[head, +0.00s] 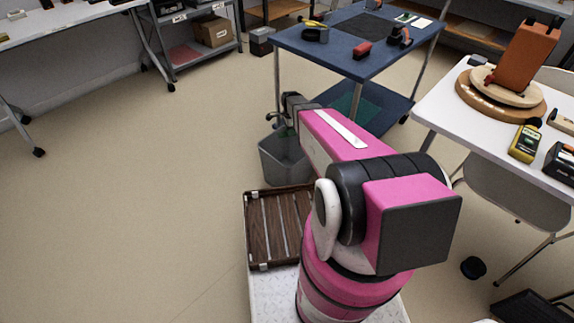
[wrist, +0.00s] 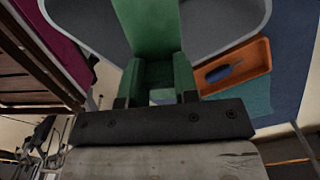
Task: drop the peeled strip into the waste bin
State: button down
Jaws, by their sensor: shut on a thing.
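My gripper (head: 284,128) is at the far end of my outstretched arm, above the grey waste bin (head: 283,160) in the head view. In the wrist view its green fingers (wrist: 157,74) are shut on a flat green piece, which looks like the peeled strip (wrist: 148,28). The strip reaches away from the fingers toward the bin (wrist: 225,48), whose pale rim and dark inside show behind it. The strip is too small to make out clearly in the head view. The bin's floor is partly hidden by the strip and fingers.
A blue table (head: 340,50) with tools stands just behind the bin; its lower shelf (head: 378,100) is close by. An orange tray (wrist: 245,66) shows beside the bin in the wrist view. A white table (head: 440,105) is at right. The floor at left is clear.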

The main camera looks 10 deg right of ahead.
jog(key=shift+f, duration=1.05)
jog(key=c, duration=0.8)
grip_release()
jog(key=shift+r, duration=0.1)
notch_tip(320, 180, up, 11)
jog(key=shift+f, duration=0.2)
